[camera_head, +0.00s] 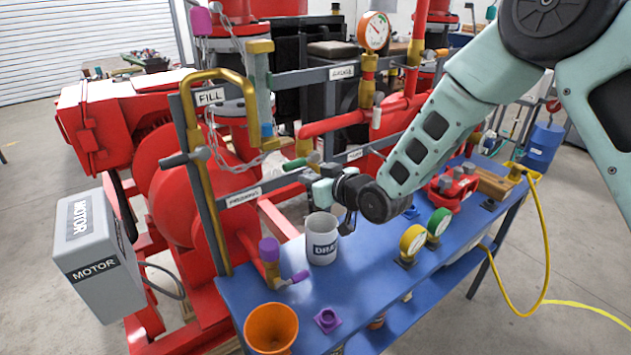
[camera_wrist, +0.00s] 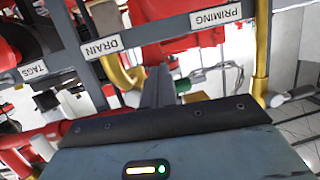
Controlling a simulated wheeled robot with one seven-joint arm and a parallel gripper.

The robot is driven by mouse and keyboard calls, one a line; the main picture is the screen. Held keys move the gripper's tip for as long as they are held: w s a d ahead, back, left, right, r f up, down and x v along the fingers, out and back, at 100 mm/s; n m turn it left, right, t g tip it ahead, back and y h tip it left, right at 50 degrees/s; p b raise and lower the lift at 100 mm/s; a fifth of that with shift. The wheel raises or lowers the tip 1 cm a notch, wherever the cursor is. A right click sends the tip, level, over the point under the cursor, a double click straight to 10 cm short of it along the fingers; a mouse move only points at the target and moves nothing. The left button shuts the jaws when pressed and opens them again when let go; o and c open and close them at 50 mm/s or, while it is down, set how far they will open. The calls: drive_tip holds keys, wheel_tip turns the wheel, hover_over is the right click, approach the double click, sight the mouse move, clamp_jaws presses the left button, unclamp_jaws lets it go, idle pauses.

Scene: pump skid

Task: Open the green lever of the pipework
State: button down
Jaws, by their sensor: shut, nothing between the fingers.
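The green lever (camera_head: 299,163) is on the pipework above the blue bench, just above and left of my gripper in the head view. In the wrist view its green end (camera_wrist: 183,86) shows just right of my fingers, with a silvery part beside it. My gripper (camera_head: 309,178) is shut and empty, close to the lever. In the wrist view the shut fingers (camera_wrist: 157,75) point up the picture, left of the lever. I cannot tell whether they touch it. The lever's valve body is partly hidden.
A white drain bucket (camera_head: 322,246) stands below my gripper. A purple-handled valve (camera_head: 270,252) and orange cup (camera_head: 270,328) are nearer on the blue bench (camera_head: 355,283). A brass pipe (camera_head: 205,190) and grey rails with FILL (camera_head: 210,96) and PRIMING (camera_wrist: 217,34) labels surround the lever.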

sight(294, 161)
drive_tip(key=a+p, duration=0.1)
drive_tip(key=w+a+r+p, duration=0.2)
drive_tip(key=shift+w+a+p, duration=0.15)
drive_tip(key=shift+a+p, duration=0.15)
drive_tip(key=shift+p, duration=0.1)
drive_tip(key=shift+r+p, duration=0.85)
drive_tip(key=shift+p, duration=0.15)
drive_tip(key=shift+w+d+r, duration=0.2)
drive_tip(key=shift+d+r, duration=0.05)
drive_tip(key=shift+r, duration=0.4)
drive_tip(key=shift+w+d+r, duration=0.15)
drive_tip(key=shift+d+r, duration=0.1)
drive_tip(key=shift+r, duration=0.35)
drive_tip(key=shift+w+d+r, duration=0.35)
drive_tip(key=shift+d+r, duration=0.15)
drive_tip(key=shift+r, duration=0.05)
drive_tip(key=shift+w+d+r, duration=0.25)
drive_tip(key=shift+w+d, duration=0.05)
drive_tip(key=shift+d, duration=0.15)
drive_tip(key=shift+s+a+f+b, duration=0.1)
drive_tip(key=shift+s+a+b, duration=0.4)
drive_tip(key=shift+a, duration=0.1)
drive_tip(key=v, duration=0.9)
drive_tip(key=shift+b, duration=0.3)
